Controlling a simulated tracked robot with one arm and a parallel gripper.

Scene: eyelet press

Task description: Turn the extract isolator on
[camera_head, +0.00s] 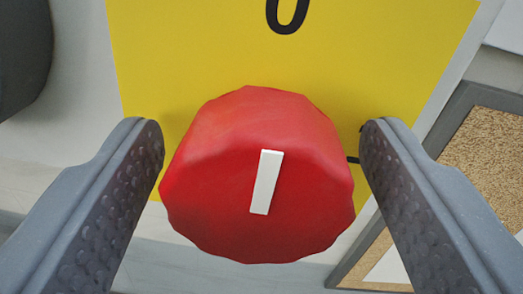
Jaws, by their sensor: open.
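The extract isolator's red rotary knob (215,205) fills the middle of the view, with a white pointer bar (266,182) on its face. The bar is nearly upright, its top tilted slightly right, toward the black "0" (287,12) on the yellow plate (190,50). A short black mark shows at the knob's right, partly hidden by my right finger. My gripper (262,150) is open, with one finger on each side of the knob. Gaps show between the fingertips and the knob in the picture. The plate's lower part is hidden behind the knob.
A dark rounded object (22,55) stands at the upper left. A cork board with a grey frame (485,145) is at the right, with a white sheet on it at the lower right. The pale wall below the knob looks clear.

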